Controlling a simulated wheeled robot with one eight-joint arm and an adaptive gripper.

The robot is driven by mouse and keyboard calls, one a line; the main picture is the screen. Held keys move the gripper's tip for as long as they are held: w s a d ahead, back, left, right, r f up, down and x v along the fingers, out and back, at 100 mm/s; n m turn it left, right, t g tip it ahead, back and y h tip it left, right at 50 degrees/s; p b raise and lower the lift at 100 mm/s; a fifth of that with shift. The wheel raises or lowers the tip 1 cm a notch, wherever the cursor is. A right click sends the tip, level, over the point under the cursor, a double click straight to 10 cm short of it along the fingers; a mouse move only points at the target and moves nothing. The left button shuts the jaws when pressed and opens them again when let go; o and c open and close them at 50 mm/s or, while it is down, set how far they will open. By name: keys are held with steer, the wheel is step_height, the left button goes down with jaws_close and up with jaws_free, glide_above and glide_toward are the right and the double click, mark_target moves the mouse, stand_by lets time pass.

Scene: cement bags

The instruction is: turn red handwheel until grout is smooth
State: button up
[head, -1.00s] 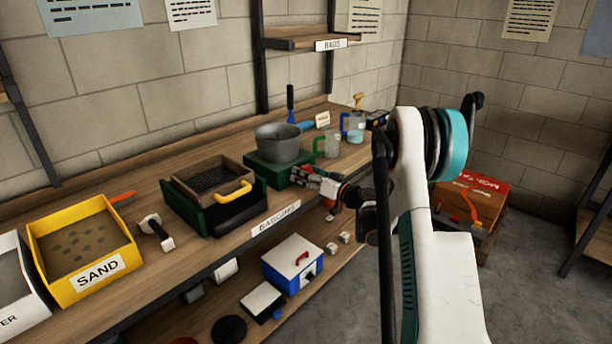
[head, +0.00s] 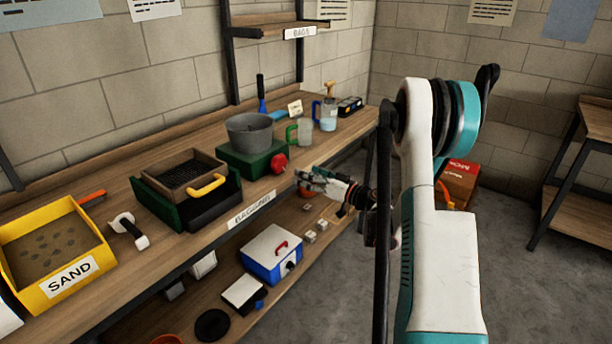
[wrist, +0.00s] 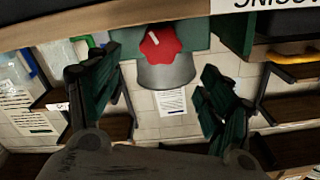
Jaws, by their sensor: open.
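The red handwheel (head: 279,163) is on the front right of a green base (head: 243,158) on the bench. A grey pot (head: 250,131) sits on that base; the grout inside cannot be made out. In the wrist view the red handwheel (wrist: 160,45) shows between my fingers, beyond their tips, with the grey pot (wrist: 168,76) beside it. My gripper (head: 304,180) is open and empty, to the right of the handwheel and apart from it. Its two dark green fingers also show spread in the wrist view (wrist: 160,88).
Left of the base are a sieve box with a yellow handle (head: 192,172) and a yellow sand bin (head: 57,250). Two clear jugs (head: 325,117) stand right of the pot. The lower shelf holds a blue and white box (head: 271,252).

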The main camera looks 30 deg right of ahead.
mark_target(282, 165)
steer(key=w+a+n, duration=0.1)
steer(key=w+n, duration=0.1)
steer(key=w, duration=0.1)
steer(key=w+a+n, duration=0.1)
steer(key=w+n, duration=0.1)
steer(key=w, duration=0.2)
steer(key=w+a+n, duration=0.2)
steer(key=w, duration=0.2)
stand_by(0.7)
steer(key=c, duration=1.1)
